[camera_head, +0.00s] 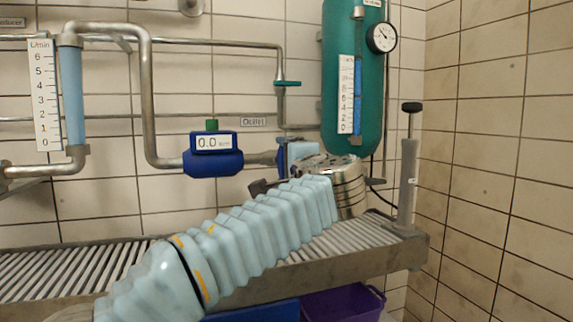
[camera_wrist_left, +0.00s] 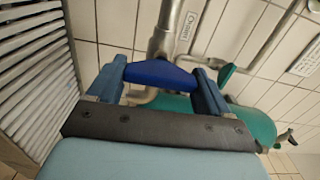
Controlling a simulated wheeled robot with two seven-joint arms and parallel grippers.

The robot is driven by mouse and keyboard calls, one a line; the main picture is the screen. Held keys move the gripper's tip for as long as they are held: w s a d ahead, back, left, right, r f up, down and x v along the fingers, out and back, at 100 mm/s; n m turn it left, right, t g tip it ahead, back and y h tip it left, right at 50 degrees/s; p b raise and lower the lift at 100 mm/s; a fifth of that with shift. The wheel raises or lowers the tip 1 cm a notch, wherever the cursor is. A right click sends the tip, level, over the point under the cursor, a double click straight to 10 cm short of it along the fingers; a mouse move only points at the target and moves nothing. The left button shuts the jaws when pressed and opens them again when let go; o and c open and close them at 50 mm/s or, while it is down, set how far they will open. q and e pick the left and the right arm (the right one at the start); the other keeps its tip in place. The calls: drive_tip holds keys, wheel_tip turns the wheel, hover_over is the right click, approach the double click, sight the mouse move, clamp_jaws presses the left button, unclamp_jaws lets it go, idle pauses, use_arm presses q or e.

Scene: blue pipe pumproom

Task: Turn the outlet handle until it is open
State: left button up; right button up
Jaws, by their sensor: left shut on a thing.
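The outlet handle is a blue bar (camera_wrist_left: 158,75) at the end of a metal pipe, under the Outlet label (camera_wrist_left: 190,28). In the left wrist view it lies across the pipe's line. My left gripper (camera_wrist_left: 160,80) has one finger at each end of the bar and is shut on it. In the head view my left arm reaches from the lower left, and the left gripper (camera_head: 283,157) is at the pipe end right of the blue flow meter (camera_head: 213,155). There the wrist and fingers hide most of the handle. My right gripper is not in view.
A green tank (camera_head: 345,105) with a pressure gauge (camera_head: 382,37) stands behind on the right. A green valve handle (camera_head: 287,83) is on the pipe above. A hand pump (camera_head: 408,175) stands on the slatted bench (camera_head: 75,265). A purple crate (camera_head: 345,303) is below.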

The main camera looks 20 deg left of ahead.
use_arm(q)
drive_tip(key=shift+f, duration=0.1)
drive_tip(key=o, duration=1)
drive_tip(key=shift+c, duration=0.2)
drive_tip(key=v, duration=1.3)
drive_tip(key=shift+s+d, duration=0.25)
drive_tip(key=shift+s, duration=0.05)
